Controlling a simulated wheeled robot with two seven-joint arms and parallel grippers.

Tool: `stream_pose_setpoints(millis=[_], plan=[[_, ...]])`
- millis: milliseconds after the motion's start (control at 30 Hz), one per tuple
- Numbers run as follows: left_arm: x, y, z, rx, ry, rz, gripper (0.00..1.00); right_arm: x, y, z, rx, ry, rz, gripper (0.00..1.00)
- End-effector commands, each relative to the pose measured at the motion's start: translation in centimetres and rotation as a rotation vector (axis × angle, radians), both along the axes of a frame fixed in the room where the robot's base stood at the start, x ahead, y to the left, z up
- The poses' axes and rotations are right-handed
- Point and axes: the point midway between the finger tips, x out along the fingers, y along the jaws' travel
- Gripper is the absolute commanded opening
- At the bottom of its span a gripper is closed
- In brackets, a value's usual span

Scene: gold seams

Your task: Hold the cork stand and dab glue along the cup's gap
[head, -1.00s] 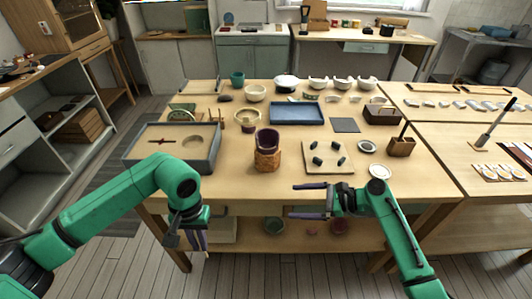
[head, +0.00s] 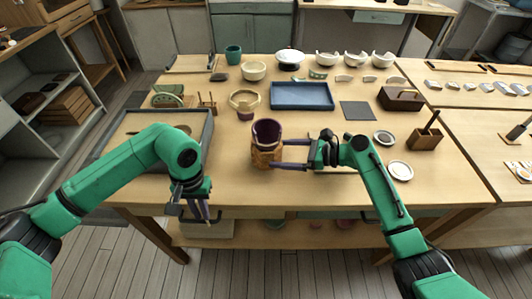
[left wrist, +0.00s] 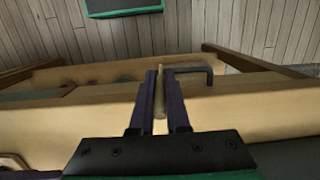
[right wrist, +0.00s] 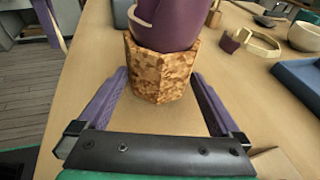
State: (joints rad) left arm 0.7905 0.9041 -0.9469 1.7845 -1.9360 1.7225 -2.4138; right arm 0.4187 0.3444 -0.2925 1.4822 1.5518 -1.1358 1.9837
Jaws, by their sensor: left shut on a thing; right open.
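The purple cup (head: 266,131) sits upright in the cork stand (head: 259,157) near the middle of the table's front. In the right wrist view the cup (right wrist: 168,22) is cut off at the top, and the cork stand (right wrist: 160,74) shows its mottled brown facets. My right gripper (head: 281,153) is open, with its fingers reaching either side of the stand and gaps visible between them and the cork. My left gripper (head: 199,208) points down by the table's front edge. It is shut on a thin tan stick (left wrist: 160,98); the stick's tip is hard to make out.
A blue tray (head: 302,108) lies behind the stand. A grey-rimmed tray (head: 207,136) is at the left, partly behind my left arm. A cream band-like piece (head: 245,110) stands behind the cup. A wooden holder (head: 425,140) and white discs (head: 400,170) are at the right.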

Motion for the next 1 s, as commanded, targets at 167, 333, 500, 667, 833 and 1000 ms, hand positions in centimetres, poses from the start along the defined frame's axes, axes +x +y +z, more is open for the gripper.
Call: stream_pose_setpoints(millis=[167, 333, 500, 667, 833, 1000], plan=[[0.0, 0.0, 0.0, 0.000, 0.000, 0.000, 0.00, 0.8, 2.6, -0.9, 0.001, 0.002, 0.003, 1.00], [0.0, 0.0, -0.1, 0.000, 0.000, 0.000, 0.00, 1.1, 3.6, -1.2, 0.000, 0.000, 0.001, 1.00], [0.0, 0.0, 0.0, 0.000, 0.000, 0.000, 0.00, 1.1, 3.6, -1.2, 0.000, 0.000, 0.001, 1.00], [0.0, 0.0, 0.0, 0.000, 0.000, 0.000, 0.00, 1.1, 3.6, -1.2, -0.001, 0.001, 0.001, 0.68], [0.0, 0.0, 0.0, 0.000, 0.000, 0.000, 0.00, 1.1, 3.6, -1.2, -0.001, 0.001, 0.001, 0.68], [0.0, 0.0, 0.0, 0.000, 0.000, 0.000, 0.00, 1.1, 3.6, -1.2, -0.001, 0.000, 0.001, 0.68]])
